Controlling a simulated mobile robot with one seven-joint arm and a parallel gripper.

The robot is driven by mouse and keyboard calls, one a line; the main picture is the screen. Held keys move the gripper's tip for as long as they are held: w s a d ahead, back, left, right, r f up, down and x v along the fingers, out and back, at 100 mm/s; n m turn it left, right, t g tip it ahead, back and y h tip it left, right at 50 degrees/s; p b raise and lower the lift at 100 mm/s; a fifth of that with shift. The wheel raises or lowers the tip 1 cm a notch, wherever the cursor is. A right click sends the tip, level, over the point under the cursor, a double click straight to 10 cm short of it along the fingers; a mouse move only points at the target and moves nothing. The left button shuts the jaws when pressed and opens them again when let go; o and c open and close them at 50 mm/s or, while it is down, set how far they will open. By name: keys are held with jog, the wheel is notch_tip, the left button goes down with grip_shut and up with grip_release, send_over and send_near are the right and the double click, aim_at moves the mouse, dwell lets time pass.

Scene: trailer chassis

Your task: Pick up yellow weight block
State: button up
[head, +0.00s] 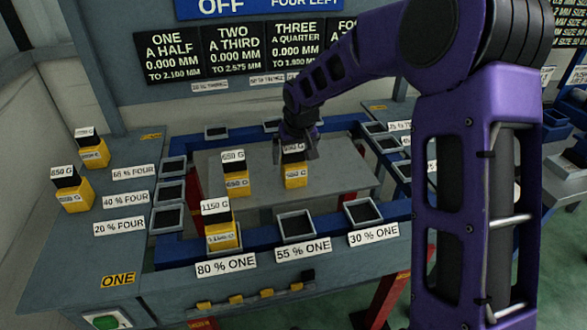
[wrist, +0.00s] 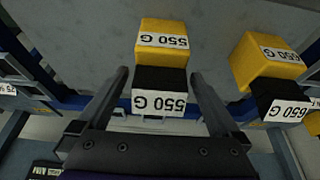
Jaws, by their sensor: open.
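A yellow weight block (head: 296,179) with a black upper part stands on the grey raised plate in the head view. In the wrist view this block (wrist: 162,32) is labelled 550 G, and its black part lies between my fingers. My gripper (head: 297,148) is open around the block's top in the head view. In the wrist view my gripper's fingers (wrist: 157,90) stand apart, with a visible gap on each side of the block. A second yellow block (head: 236,183), labelled 650 G, stands just left of it and shows at right in the wrist view (wrist: 262,62).
A yellow 1150 G block (head: 222,236) stands at the 80 % ONE tray. More yellow blocks (head: 75,197) (head: 95,156) stand on the left bench. Empty trays (head: 296,225) (head: 362,212) line the blue frame. The grey plate (head: 340,165) is clear to the right.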

jog(key=shift+r, duration=0.1)
grip_shut()
dwell(0.4)
